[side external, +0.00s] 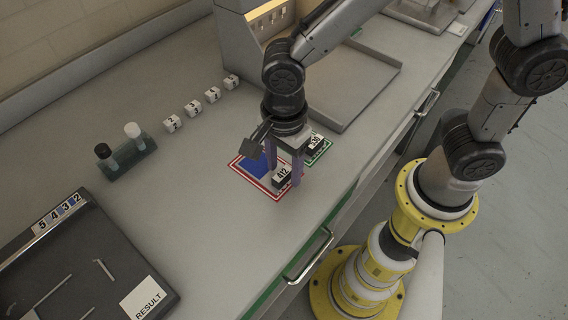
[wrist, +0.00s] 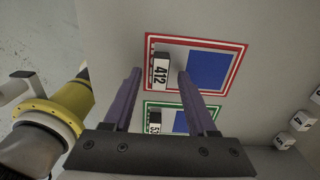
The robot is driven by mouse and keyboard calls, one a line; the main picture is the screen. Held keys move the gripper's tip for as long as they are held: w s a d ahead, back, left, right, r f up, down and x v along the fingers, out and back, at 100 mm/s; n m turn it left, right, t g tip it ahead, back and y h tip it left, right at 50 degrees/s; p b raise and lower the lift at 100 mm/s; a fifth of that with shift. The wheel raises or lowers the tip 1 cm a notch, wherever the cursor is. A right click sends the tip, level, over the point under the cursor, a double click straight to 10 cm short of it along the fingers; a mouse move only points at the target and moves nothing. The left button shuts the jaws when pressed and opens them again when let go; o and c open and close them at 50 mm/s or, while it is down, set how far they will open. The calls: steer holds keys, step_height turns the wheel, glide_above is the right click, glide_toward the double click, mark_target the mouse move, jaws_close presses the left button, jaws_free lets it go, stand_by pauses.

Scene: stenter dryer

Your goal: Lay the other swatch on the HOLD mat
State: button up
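A blue swatch (side external: 257,167) lies on a red-bordered mat (side external: 247,178); it also shows in the wrist view (wrist: 208,70). A block marked 412 (wrist: 160,72) stands on that mat beside the swatch. Nearer in the wrist view, a green-bordered mat (wrist: 150,103) bears another blue swatch (wrist: 180,121), partly hidden by a finger, and a second numbered block (wrist: 154,126). My gripper (wrist: 159,70) is open, its fingers pointing down on either side of block 412 in the picture, with gaps to it. I cannot tell its height above the block. No HOLD lettering is readable.
Several numbered white cubes (side external: 193,107) stand in a row at the back. A dark holder (side external: 127,155) with black and white caps is left of them. A tray with a RESULT card (side external: 143,299) is at front left. A grey machine tray (side external: 350,85) stands behind the mats.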

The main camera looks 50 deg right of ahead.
step_height(320, 180, up, 13)
steer(key=d+r+m+t, duration=0.1)
steer(key=d+r+m, duration=0.1)
steer(key=d+r, duration=0.45)
steer(key=s+d+f+n+t, duration=0.2)
steer(key=s+d+n, duration=0.2)
steer(key=n, duration=0.6)
steer(key=s+d+f+n+t, duration=0.2)
steer(key=s+d+n, duration=0.3)
steer(key=d+n, duration=0.3)
steer(key=shift+d+f+n+t, duration=0.3)
steer(key=shift+d+f+n, duration=0.1)
steer(key=shift+n, duration=0.6)
